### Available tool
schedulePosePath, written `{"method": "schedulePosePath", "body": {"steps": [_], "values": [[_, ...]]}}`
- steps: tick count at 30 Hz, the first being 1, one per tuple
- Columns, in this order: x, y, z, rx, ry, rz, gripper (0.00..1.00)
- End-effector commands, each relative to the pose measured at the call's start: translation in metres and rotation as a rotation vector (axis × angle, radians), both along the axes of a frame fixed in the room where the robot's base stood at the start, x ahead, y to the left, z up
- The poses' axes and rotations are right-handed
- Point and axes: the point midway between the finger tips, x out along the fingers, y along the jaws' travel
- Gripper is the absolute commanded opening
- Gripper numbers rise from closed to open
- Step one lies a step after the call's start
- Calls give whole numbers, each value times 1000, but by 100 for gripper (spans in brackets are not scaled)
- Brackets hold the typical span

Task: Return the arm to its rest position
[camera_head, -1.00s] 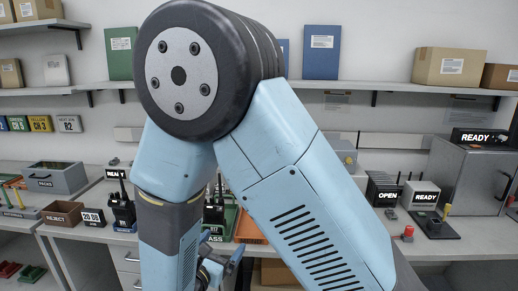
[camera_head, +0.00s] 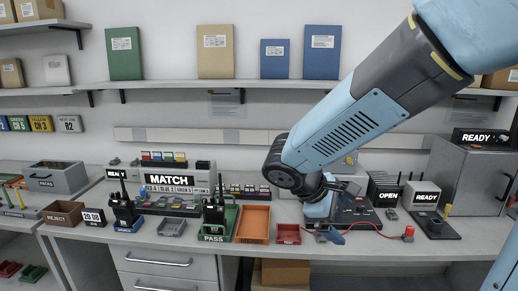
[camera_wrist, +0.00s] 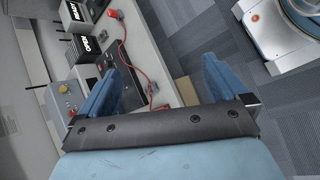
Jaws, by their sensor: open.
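My gripper (camera_head: 328,234) is at the end of my blue arm in the head view, low over the right part of the bench. In the wrist view my gripper (camera_wrist: 168,75) shows two blue fingers spread apart with nothing between them. Below and beyond the fingers are the bench edge, a red cable (camera_wrist: 130,65) and the grey floor (camera_wrist: 220,45). Part of the bench behind my forearm is hidden in the head view.
A green PASS tray (camera_head: 212,238) holds a radio. An orange tray (camera_head: 253,224) and a small red tray (camera_head: 288,234) stand left of my gripper. A red-capped plug (camera_head: 408,233), an OPEN box (camera_head: 385,190) and a READY unit (camera_head: 426,197) stand to the right.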

Motion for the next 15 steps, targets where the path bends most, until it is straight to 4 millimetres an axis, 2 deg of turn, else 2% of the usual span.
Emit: {"method": "schedulePosePath", "body": {"steps": [1,6,15], "values": [[-6,-9,6,57,-24,-58,100],[-28,-28,21,256,-105,-242,100],[-60,-45,52,597,-302,-531,100]]}}
